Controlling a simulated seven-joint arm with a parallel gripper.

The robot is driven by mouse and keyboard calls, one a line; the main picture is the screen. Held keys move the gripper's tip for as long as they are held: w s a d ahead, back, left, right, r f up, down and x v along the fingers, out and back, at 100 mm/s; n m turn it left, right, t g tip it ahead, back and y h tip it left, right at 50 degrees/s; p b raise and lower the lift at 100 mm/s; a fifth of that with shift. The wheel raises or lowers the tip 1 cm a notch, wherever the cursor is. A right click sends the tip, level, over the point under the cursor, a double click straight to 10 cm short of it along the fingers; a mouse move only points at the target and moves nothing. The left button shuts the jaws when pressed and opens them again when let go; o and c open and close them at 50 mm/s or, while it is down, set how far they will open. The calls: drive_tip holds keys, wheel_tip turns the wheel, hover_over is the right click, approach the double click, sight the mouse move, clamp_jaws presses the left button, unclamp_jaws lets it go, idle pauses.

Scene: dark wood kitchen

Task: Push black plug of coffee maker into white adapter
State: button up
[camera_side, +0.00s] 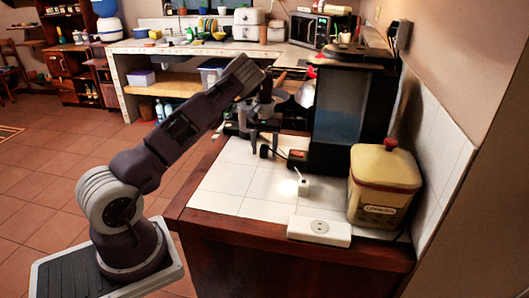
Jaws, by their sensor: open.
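The black coffee maker (330,150) stands at the back right of the white-tiled counter, with a bluish front panel. My gripper (264,142) is open, fingers pointing down, over the plug area. I cannot tell whether the fingers touch the plug. Plug and adapter are apart.
A white socket strip (319,230) lies near the counter's front edge. A yellow canister with a red knob (384,185) stands to its right, near the tiled wall. The tiles left of the adapter are clear.

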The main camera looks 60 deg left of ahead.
sight(265, 146)
clamp_jaws()
wheel_tip(265, 146, up, 10)
drive_tip(key=shift+r, duration=0.1)
idle(0.5)
